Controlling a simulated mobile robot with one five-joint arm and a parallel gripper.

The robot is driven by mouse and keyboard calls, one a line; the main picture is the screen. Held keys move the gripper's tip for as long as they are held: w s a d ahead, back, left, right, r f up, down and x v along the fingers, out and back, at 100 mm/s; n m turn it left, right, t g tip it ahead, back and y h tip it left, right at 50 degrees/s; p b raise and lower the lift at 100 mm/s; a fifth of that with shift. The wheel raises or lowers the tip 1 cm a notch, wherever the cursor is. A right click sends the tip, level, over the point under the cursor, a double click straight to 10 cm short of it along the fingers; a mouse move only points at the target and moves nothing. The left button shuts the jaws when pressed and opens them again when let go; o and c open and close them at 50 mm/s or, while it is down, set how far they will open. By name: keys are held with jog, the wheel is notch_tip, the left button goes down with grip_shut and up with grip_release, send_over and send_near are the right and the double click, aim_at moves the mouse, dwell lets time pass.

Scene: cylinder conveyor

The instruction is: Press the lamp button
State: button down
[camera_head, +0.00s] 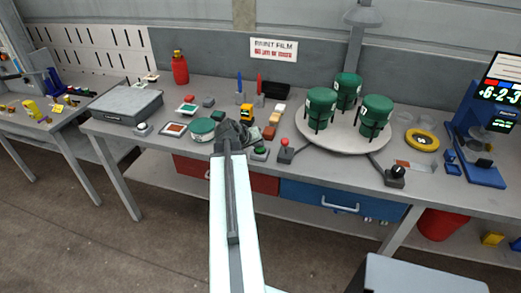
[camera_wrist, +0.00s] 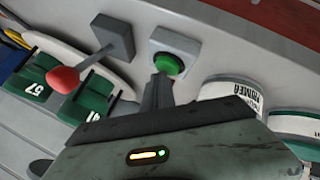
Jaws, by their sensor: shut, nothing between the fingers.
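A green push button (camera_head: 260,152) in a grey square housing sits near the front edge of the workbench, just right of my gripper (camera_head: 236,135). In the wrist view the green button (camera_wrist: 169,64) shows clearly, with the tips of my shut, empty gripper (camera_wrist: 160,82) just in front of it. I cannot tell whether the tips touch it. A white domed button (camera_head: 142,127) on a dark base sits further left on the bench. No label shows which of them belongs to a lamp.
A red-knobbed lever (camera_head: 285,150) stands right of the green button and also shows in the wrist view (camera_wrist: 64,79). A green-lidded tin (camera_head: 202,130) stands left. A round turntable (camera_head: 322,140) with green containers stands to the right. Bench space between the left-hand items is partly clear.

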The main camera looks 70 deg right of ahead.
aim_at(258, 150)
jog(key=shift+r+p, duration=0.65)
jog(key=shift+r, duration=0.2)
notch_tip(258, 150, up, 6)
jog(key=p, duration=0.6)
jog(key=shift+w, duration=0.15)
